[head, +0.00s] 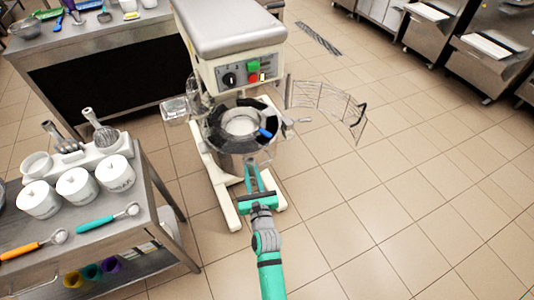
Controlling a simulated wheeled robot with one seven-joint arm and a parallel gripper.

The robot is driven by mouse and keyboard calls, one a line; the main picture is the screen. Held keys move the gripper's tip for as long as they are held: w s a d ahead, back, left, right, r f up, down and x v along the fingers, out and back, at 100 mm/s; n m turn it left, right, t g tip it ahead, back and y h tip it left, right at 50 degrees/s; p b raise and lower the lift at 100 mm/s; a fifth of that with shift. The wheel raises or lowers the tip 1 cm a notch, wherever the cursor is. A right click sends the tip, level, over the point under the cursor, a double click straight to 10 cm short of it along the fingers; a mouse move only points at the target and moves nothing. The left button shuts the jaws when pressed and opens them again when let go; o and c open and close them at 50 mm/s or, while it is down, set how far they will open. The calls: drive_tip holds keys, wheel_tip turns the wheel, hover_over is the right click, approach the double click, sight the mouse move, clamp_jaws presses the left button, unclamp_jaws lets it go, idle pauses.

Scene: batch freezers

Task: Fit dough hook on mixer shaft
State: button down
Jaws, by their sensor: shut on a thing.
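The mixer (235,50) stands at the top centre, with a dial and green and red buttons on its front. Its bowl (238,163) sits below the head, with a dark ring around the top and something pale inside. The shaft is hidden by the head. My teal gripper (256,168) is in front of the bowl's near side. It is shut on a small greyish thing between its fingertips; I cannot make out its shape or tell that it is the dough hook. I cannot tell whether it touches the bowl.
A wire guard (325,103) stands swung out to the right of the bowl. A blue-handled thing (265,133) shows at the bowl's right. A steel table (150,222) with white pots (77,187), scoops and metal tools stands at left. The floor (400,200) at right is clear.

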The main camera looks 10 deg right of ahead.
drive_tip(key=w+d+r+h, duration=0.1)
drive_tip(key=w+d+r, duration=0.1)
drive_tip(key=d+r, duration=0.5)
drive_tip(key=w+a+r, duration=0.1)
drive_tip(key=w+a, duration=0.3)
drive_tip(key=w, duration=1)
drive_tip(key=w+a+r, duration=0.1)
drive_tip(key=w+a, duration=0.3)
drive_tip(key=w, duration=1.1)
drive_tip(key=shift+m, duration=0.4)
idle(0.8)
